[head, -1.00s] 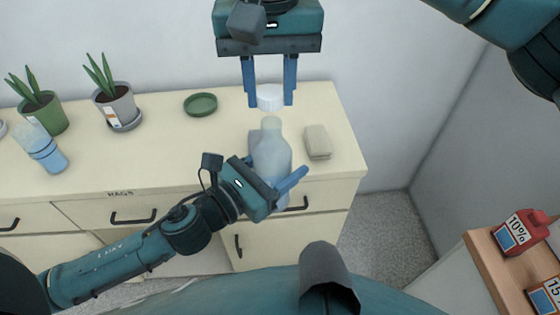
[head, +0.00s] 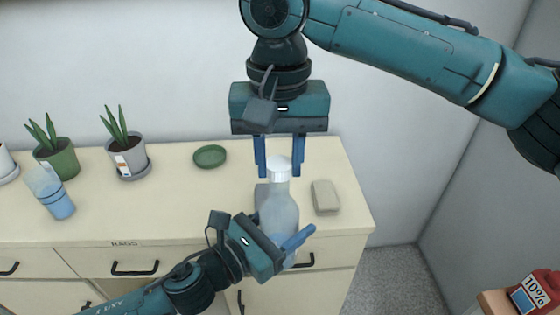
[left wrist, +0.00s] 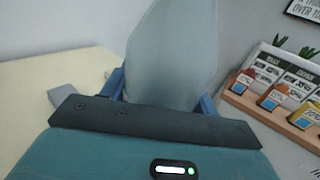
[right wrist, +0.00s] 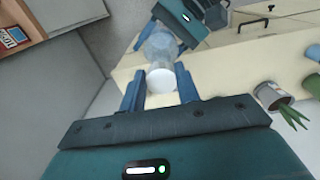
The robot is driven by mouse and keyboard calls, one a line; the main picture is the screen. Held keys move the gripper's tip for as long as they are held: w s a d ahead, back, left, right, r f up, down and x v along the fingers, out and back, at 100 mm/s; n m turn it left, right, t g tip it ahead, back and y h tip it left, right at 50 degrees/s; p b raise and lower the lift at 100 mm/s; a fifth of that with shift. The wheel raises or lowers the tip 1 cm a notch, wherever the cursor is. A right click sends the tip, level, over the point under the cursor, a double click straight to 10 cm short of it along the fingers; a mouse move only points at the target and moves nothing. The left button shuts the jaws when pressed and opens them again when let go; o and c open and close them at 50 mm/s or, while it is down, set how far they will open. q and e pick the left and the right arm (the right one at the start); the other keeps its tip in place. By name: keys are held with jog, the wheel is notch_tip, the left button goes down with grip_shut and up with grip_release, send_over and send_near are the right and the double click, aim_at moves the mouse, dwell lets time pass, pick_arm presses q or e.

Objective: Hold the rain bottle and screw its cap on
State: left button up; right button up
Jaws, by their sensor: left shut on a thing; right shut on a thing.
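The rain bottle (head: 279,212), pale and translucent, stands upright in my left gripper (head: 282,220), above the front of the cabinet. It fills the middle of the left wrist view (left wrist: 170,55), between the blue fingers. The white cap (head: 278,172) sits at the top of the bottle neck, apparently touching it; I cannot tell how far it is threaded. My right gripper (head: 279,171) points down from above, shut on the cap. The right wrist view shows the cap (right wrist: 161,80) between the fingertips, with the bottle (right wrist: 158,47) directly beyond it.
The cream cabinet top (head: 180,205) holds a green dish (head: 210,156), a beige block (head: 325,197), potted plants (head: 60,158) and a blue-banded clear cup (head: 50,193). A shelf with a red container (head: 537,292) is at lower right. The countertop between the dish and the drawers is clear.

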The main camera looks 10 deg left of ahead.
aim_at(273, 162)
jog(key=shift+f, duration=0.1)
jog(key=shift+f, duration=0.8)
jog(key=shift+f, duration=0.55)
jog(key=m, duration=0.6)
jog(key=shift+a, duration=0.25)
jog(key=m, duration=0.4)
jog(key=shift+a, duration=0.15)
jog(key=m, duration=0.4)
jog(key=shift+w+m, duration=0.2)
jog(key=shift+m, duration=0.2)
jog(key=m, duration=0.4)
jog(key=shift+w+a+m, duration=0.1)
jog(key=shift+w+m, duration=0.1)
jog(key=shift+m, duration=0.2)
